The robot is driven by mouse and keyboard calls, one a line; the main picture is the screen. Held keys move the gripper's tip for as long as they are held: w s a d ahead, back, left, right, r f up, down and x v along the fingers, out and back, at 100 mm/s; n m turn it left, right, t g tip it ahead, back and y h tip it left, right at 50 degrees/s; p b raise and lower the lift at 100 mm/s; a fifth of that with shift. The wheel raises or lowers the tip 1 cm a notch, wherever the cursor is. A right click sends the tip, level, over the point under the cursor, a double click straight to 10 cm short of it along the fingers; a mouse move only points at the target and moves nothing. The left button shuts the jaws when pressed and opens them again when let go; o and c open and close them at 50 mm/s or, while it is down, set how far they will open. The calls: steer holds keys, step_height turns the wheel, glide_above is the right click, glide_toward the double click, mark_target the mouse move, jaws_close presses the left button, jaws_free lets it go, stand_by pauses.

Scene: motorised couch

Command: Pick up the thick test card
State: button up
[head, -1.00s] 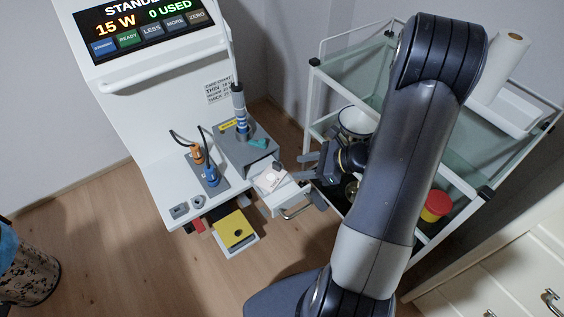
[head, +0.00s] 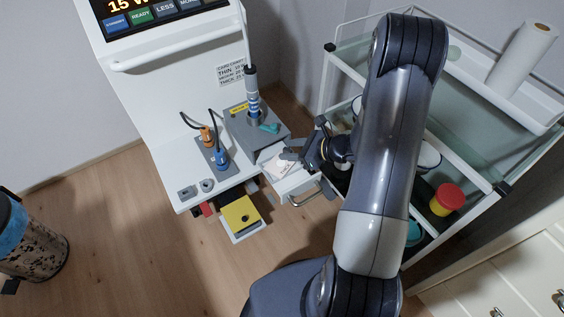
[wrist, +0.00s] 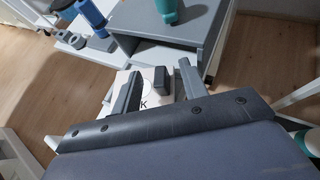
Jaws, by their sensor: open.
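A white test card (head: 279,163) with dark print lies in the pulled-out drawer (head: 297,185) of the white console. My gripper (head: 291,156) is open at the right side of the card, low over the drawer. In the wrist view the fingers of my gripper (wrist: 158,74) stand apart on either side of the card. I cannot tell whether they touch it.
A grey housing (head: 258,130) stands just behind the drawer. A yellow block (head: 240,213) sits in another low tray to the left. Blue (head: 221,158) and orange (head: 207,136) plugs stand on the console. A glass-shelved trolley (head: 470,150) is close on the right.

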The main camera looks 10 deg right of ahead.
steer(key=shift+w+a+f, duration=0.15)
steer(key=shift+w+a, duration=0.05)
steer(key=shift+a, duration=0.05)
steer(key=shift+c, duration=0.2)
jaws_close()
